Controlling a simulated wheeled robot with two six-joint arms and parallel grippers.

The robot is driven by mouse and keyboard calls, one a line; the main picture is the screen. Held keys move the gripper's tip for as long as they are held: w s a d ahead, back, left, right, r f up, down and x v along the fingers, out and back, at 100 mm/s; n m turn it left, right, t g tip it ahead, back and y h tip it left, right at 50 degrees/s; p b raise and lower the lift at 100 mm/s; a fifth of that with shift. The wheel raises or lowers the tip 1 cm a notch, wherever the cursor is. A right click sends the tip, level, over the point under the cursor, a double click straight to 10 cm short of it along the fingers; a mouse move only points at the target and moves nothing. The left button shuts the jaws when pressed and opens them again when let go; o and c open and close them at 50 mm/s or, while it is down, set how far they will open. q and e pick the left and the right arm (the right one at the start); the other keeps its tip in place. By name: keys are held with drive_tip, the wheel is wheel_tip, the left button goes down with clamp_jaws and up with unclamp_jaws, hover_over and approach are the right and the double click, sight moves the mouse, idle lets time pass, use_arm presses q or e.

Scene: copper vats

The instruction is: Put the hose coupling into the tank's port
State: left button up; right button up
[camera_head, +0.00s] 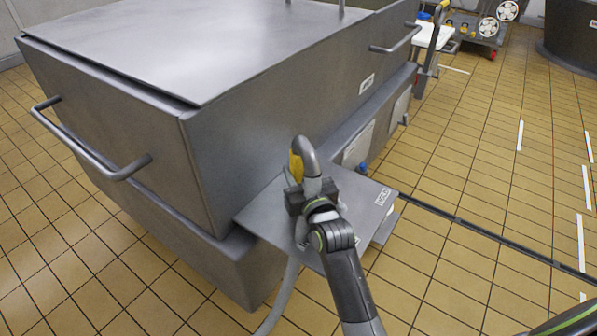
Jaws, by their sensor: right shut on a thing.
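The hose coupling (308,158) is a grey, curved piece with a yellow part on its left side. My right gripper (312,190) is shut on it and holds it upright over a grey metal plate (262,212) beside the tank. A pale grey hose (287,292) hangs below the gripper toward the bottom edge. The tank (260,120) is a large grey metal box with a flat lid and bar handles. I cannot make out its port; a small blue part (363,169) shows low on its right side, beyond the coupling. My left gripper is not in view.
A bar handle (92,150) sticks out from the tank's left face. A dark floor channel (480,228) runs right from the plate. The tiled floor at right is open. A cart with wheels (487,28) and a dark vat (573,35) stand at the back right.

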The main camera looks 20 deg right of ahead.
drive_tip(key=shift+f, duration=0.55)
idle(0.9)
